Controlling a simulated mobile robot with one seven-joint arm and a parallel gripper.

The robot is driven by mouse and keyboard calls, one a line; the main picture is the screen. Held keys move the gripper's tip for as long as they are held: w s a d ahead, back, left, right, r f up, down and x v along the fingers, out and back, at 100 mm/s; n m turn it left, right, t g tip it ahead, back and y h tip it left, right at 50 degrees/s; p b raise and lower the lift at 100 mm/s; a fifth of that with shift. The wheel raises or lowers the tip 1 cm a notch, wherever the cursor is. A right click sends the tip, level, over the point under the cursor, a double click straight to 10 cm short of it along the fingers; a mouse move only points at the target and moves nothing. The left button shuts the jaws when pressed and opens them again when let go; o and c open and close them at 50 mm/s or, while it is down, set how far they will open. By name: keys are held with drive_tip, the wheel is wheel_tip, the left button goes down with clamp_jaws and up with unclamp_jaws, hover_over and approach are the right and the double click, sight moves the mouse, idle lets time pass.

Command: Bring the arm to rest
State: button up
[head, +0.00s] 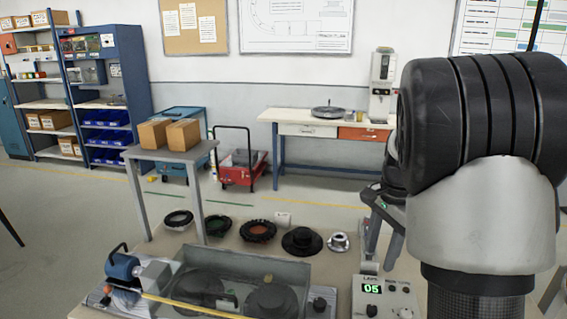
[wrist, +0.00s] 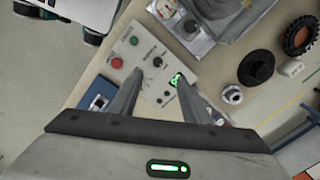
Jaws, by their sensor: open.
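My gripper (wrist: 158,80) is open, with nothing between its two fingers. In the wrist view it points down over the control box (wrist: 128,57), which has red and green buttons and a lit display. In the head view my gripper (head: 381,237) hangs at the right, above and behind the control box (head: 386,299), whose display reads 05. My bent arm fills the right side of the head view and hides what lies behind it. My fingers cover part of the box in the wrist view.
On the bench stand a clear-covered machine (head: 240,270), a black flanged hub (head: 302,241), a metal fitting (head: 339,242) and several rings, one of them orange and black (head: 258,231). A grey stand (head: 170,152) carries two cardboard boxes. Open floor lies behind the bench.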

drive_tip(key=s+a+r+n+t, duration=0.1)
drive_tip(key=s+a+r+n, duration=0.3)
drive_tip(key=s, duration=0.3)
drive_tip(key=s+a+r+n+t+p, duration=0.1)
drive_tip(key=s+a+r+n+t, duration=0.1)
drive_tip(key=s+a+r+n, duration=0.2)
drive_tip(key=s+a+r+n+t+p, duration=0.1)
drive_tip(key=s+a+r+n, duration=0.3)
drive_tip(key=s, duration=0.6)
drive_tip(key=n+t, duration=0.1)
drive_tip(key=n, duration=0.1)
drive_tip(key=shift+s+a+n, duration=0.25)
drive_tip(key=shift+a+n, duration=0.05)
drive_tip(key=shift+d, duration=0.1)
